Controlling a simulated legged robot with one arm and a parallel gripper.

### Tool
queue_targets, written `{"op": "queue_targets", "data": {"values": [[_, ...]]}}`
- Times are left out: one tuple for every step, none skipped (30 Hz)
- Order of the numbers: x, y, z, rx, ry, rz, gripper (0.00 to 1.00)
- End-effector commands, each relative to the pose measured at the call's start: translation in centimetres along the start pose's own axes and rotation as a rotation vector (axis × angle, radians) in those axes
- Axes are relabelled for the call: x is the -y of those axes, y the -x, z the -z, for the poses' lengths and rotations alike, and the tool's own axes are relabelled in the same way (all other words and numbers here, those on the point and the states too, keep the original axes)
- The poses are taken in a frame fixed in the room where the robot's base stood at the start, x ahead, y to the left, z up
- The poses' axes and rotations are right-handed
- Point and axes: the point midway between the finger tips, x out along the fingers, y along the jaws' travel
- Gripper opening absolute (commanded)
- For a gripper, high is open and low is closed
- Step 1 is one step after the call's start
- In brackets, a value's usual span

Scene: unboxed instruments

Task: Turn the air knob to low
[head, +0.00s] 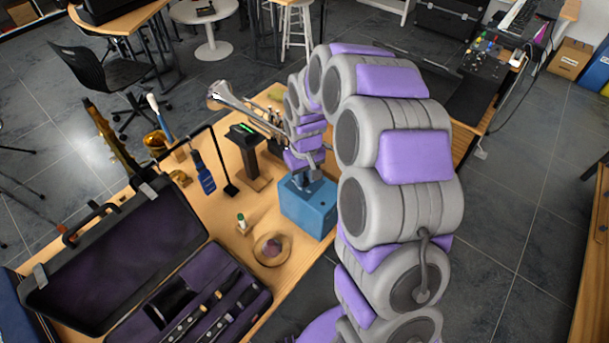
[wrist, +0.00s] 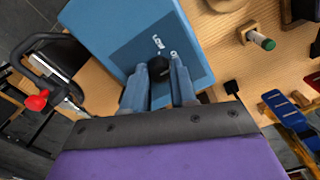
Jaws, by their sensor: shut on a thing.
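A blue box (head: 310,210) stands on the wooden workbench, and its top face fills the upper middle of the wrist view (wrist: 95,22). A small black round knob (wrist: 159,68) sits on a darker blue panel of that face. White markings (wrist: 158,43) show just beyond the knob, too small to read surely. My gripper (wrist: 162,75) has its two blue fingers on either side of the knob, shut on it. In the head view my gripper (head: 303,180) is at the top of the box, and the knob is hidden there.
Bare bench lies left of the box.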

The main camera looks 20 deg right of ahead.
Motion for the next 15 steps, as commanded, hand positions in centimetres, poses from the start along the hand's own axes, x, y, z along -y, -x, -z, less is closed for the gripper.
{"op": "queue_targets", "data": {"values": [[0.0,0.02,0.03,-0.001,0.0,0.0,0.11],[0.0,0.02,0.04,-0.001,0.0,0.0,0.08],[0.01,0.01,0.04,-0.001,0.0,0.0,0.04],[0.01,0.01,0.04,-0.001,0.0,0.0,0.01],[0.01,0.02,0.05,-0.001,0.0,0.0,0.0],[0.02,0.02,0.05,-0.001,0.0,0.0,0.0],[0.02,0.02,0.05,-0.001,0.0,0.001,0.0],[0.02,0.03,0.06,-0.001,0.001,0.001,0.0],[0.02,0.04,0.06,-0.001,0.002,0.001,0.0],[0.02,0.05,0.05,-0.001,0.005,0.001,0.0],[0.03,0.06,0.05,-0.001,0.008,0.001,0.0],[0.03,0.08,0.05,-0.001,0.015,0.001,0.0],[0.03,0.1,0.04,-0.001,0.021,0.001,0.0],[0.04,0.12,0.04,0.0,0.028,0.001,0.0],[0.04,0.14,0.03,0.0,0.041,0.002,0.0]]}}
